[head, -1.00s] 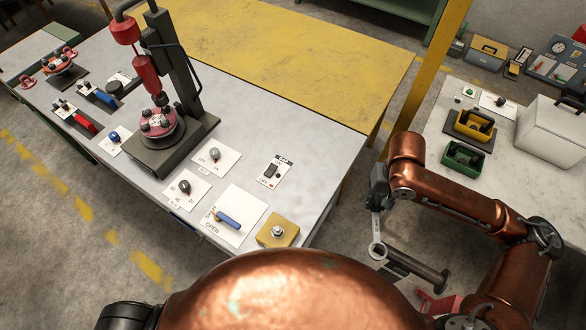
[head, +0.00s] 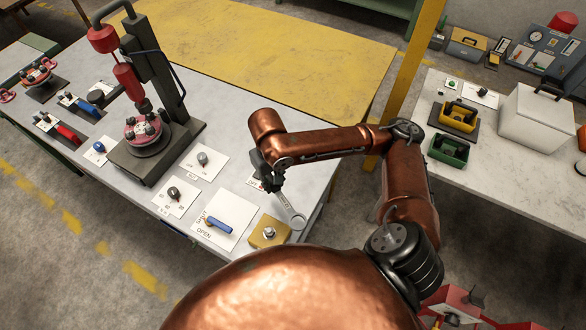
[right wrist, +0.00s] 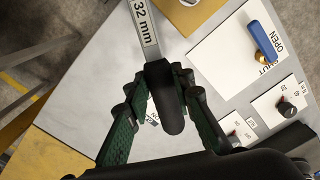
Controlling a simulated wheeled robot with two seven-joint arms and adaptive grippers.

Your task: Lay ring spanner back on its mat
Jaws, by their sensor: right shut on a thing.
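The ring spanner (head: 286,208) is grey steel, with its ring end pointing down and right in the head view. My right gripper (head: 268,182) is shut on its other end, above the right front part of the bench. In the right wrist view the spanner (right wrist: 143,25) shows a "32 mm" marking and a black grip end (right wrist: 165,98) between the green fingers of my right gripper (right wrist: 160,82). The ring is outside that view. I cannot make out the spanner's mat. My left gripper is not in view.
A yellow block with a nut (head: 268,232) lies close to the spanner's ring. Left of it is a white plate with a blue handle (head: 216,224). A red and black press (head: 150,100) stands farther back. A second table (head: 510,165) at right carries bins and a white box.

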